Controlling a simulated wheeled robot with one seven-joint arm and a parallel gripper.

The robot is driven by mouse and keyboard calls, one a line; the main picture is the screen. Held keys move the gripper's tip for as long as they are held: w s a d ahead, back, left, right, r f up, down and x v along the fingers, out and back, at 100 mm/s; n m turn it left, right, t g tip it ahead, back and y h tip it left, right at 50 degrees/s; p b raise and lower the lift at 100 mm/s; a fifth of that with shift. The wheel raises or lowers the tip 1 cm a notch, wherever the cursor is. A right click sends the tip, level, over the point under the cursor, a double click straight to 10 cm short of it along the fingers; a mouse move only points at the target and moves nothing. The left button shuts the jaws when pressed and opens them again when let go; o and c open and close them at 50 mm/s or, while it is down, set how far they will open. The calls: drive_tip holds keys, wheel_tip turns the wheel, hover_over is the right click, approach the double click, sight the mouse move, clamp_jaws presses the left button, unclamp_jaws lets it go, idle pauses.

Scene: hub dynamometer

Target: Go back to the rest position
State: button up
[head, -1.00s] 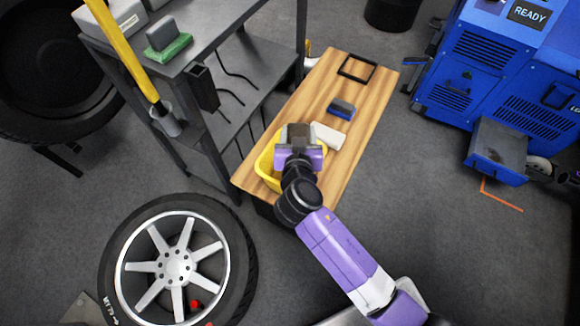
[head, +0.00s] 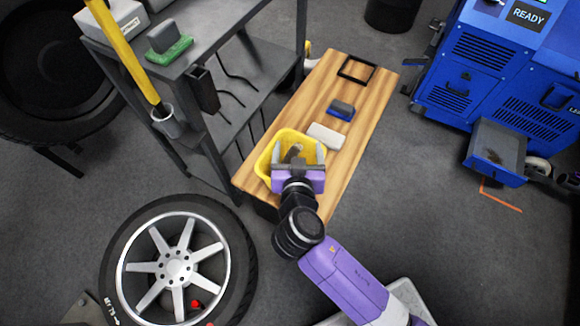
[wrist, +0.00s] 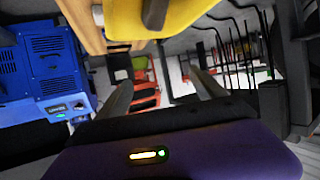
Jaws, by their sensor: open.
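My gripper (head: 299,153) is above the near end of the wooden bench, over or just in front of the yellow bin (head: 288,138). Its two grey fingers are spread apart with nothing between them. A dark grey item (head: 294,152) shows inside the bin, partly hidden by my gripper. In the wrist view, my gripper (wrist: 168,82) is open and empty, and the yellow bin (wrist: 180,18) shows at the top edge.
The wooden bench (head: 352,120) carries a white block (head: 326,136), a blue and dark block (head: 341,109) and a black frame (head: 357,69). A grey shelf rack (head: 205,140) stands close on the left. A wheel (head: 175,265) lies on the floor. A blue machine (head: 470,70) with an open drawer (head: 496,150) stands right.

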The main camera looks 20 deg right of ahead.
drive_tip(key=shift+s+a+r, duration=0.15)
drive_tip(key=shift+s+a, duration=0.05)
drive_tip(key=shift+s, duration=0.2)
drive_tip(key=s+a+r+n+t+y, duration=0.3)
drive_tip(key=s+a+r+n+y, duration=0.15)
drive_tip(key=a+n+y, duration=0.25)
drive_tip(key=s+d+r+m, duration=0.1)
drive_tip(key=s+d+r, duration=0.15)
drive_tip(key=s, duration=0.55)
drive_tip(key=s+d+r, duration=0.2)
drive_tip(key=s+d, duration=0.2)
drive_tip(key=s, duration=0.5)
drive_tip(key=s+d+r+m, duration=0.1)
drive_tip(key=s+d+r, duration=0.2)
drive_tip(key=s, duration=0.5)
wheel_tip(320, 180, up, 12)
drive_tip(key=h+p, duration=0.1)
drive_tip(key=p, duration=1.2)
drive_tip(key=shift+s+a+r, duration=0.15)
drive_tip(key=shift+s, duration=0.25)
